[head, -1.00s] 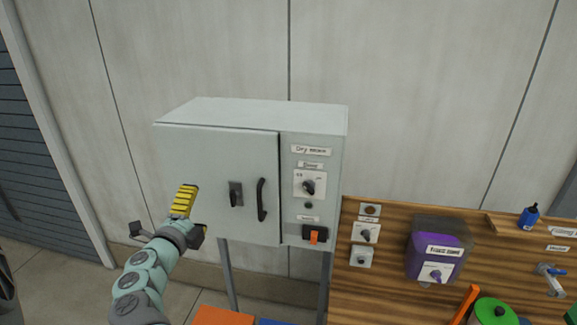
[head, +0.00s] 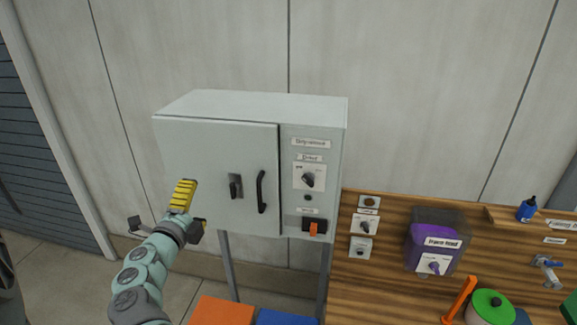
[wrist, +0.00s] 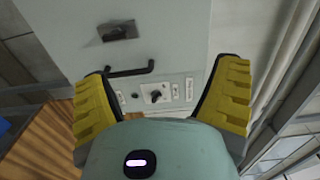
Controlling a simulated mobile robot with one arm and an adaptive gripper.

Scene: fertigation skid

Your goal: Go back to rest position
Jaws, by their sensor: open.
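My gripper (head: 193,208) is in front of the lower left of the grey cabinet (head: 200,150) in the head view, apart from its handle. In the wrist view my gripper (wrist: 162,98) shows its two yellow fingers spread wide with nothing between them. The cabinet door is shut. Its black bar handle (head: 261,191) and dark latch (head: 235,187) are right of my gripper. The handle (wrist: 130,70) and latch (wrist: 117,31) also show in the wrist view, beyond the fingers.
The cabinet's right panel has a rotary knob (head: 308,180) and an orange switch (head: 314,229). A wooden bench board (head: 390,290) at right carries a purple container (head: 434,242), a green round lid (head: 491,305) and a blue bottle (head: 527,209). Orange (head: 222,312) and blue (head: 287,317) surfaces lie below. The wall above is bare.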

